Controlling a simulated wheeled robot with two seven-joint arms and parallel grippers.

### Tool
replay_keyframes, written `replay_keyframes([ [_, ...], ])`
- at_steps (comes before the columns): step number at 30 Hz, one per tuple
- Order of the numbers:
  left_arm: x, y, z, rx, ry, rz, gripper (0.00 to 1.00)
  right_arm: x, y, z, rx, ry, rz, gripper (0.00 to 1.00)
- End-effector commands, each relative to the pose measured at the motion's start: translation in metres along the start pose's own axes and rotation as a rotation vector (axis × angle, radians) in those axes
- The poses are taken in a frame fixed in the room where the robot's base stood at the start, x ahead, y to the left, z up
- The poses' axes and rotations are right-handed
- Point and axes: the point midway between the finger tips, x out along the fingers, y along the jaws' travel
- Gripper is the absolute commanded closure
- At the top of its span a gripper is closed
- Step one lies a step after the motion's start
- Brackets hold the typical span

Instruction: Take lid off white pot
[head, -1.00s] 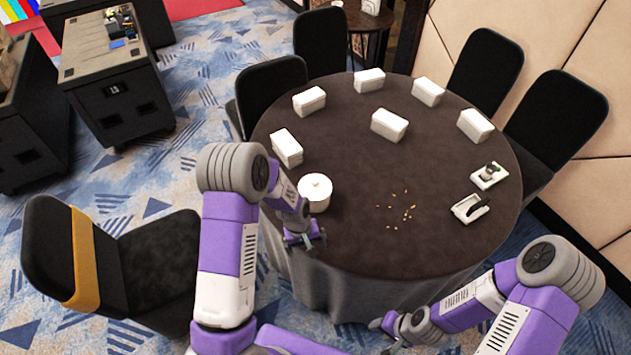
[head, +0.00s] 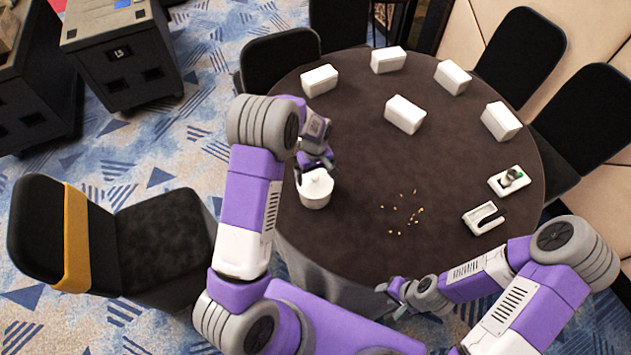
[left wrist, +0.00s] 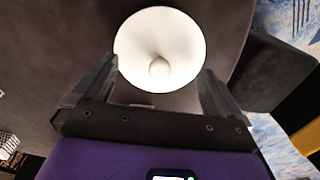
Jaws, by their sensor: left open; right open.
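The white pot (head: 315,200) stands on the dark round table near its left edge, with its white lid (head: 317,182) on top. In the left wrist view the lid (left wrist: 160,42) shows as a round white disc with a small knob (left wrist: 159,68) in its middle. My left gripper (head: 315,173) is open just behind and above the lid; in the left wrist view its two fingers (left wrist: 155,85) spread to either side near the lid's edge. I cannot tell whether they touch it. My right gripper (head: 391,296) is open, low at the table's front edge, away from the pot.
Several white boxes (head: 405,115) stand on the round table (head: 350,240). Small crumbs (head: 405,215) lie in its middle. Two white trays (head: 484,219) with items sit at the right. Black chairs (head: 160,240) stand around it. The table between pot and crumbs is clear.

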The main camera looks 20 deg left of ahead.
Motion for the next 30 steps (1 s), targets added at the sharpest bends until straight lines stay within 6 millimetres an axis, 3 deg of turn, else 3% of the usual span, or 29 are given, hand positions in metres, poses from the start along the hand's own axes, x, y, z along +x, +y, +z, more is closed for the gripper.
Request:
replay_keyframes([
  [4, 0.018, 0.000, 0.000, 0.000, 0.000, 0.000, 0.00, 0.002, 0.001, 0.000, 0.000, 0.000, 0.000, 0.57],
  [13, 0.021, 0.000, 0.000, 0.000, 0.001, 0.001, 0.02, 0.002, 0.001, 0.000, 0.000, 0.000, 0.000, 0.57],
  [30, 0.024, 0.000, 0.001, 0.001, -0.002, -0.001, 0.89, 0.002, 0.001, 0.000, 0.000, 0.000, 0.000, 0.57],
])
